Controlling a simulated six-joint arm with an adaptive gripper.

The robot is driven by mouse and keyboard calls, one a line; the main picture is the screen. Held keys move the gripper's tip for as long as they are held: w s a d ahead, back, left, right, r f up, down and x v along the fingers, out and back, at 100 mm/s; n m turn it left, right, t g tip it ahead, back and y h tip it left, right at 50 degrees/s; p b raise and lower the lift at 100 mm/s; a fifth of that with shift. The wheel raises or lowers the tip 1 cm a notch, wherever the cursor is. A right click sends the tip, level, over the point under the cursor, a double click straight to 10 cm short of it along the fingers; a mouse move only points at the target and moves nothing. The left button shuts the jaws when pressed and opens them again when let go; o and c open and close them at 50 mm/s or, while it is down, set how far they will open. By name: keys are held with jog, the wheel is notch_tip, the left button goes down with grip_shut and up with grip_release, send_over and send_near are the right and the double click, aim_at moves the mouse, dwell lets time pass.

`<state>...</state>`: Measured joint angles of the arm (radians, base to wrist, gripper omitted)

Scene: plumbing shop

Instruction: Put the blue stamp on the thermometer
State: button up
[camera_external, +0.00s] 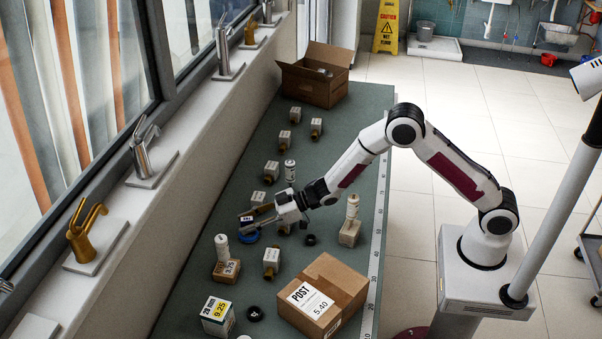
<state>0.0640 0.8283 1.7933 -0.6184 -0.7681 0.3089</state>
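My gripper (258,221) reaches left over the green bench, its fingers pointing left and slightly down. A blue round object (250,238), perhaps the blue stamp, shows right at the fingertips. I cannot tell whether the fingers hold it or are only beside it. A small labelled white piece (246,218) also shows at the fingertips. I cannot single out the thermometer at this size. Candidates are several small white labelled blocks with brass ends, such as one at the front (271,259), and a white-and-black cylinder (290,171) standing behind the gripper.
A cardboard parcel (340,283), a white-and-yellow box (217,317) and black discs (255,313) occupy the front. White bottles stand on blocks left (221,245) and right (352,208). An open carton (313,88) sits at the back. Taps line the sill. The bench's back right is clear.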

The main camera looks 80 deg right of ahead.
jog(key=shift+r, duration=0.15)
jog(key=shift+v, duration=1.05)
notch_tip(320, 180, up, 7)
jog(key=shift+s, duration=0.4)
jog(key=shift+d+r, duration=0.15)
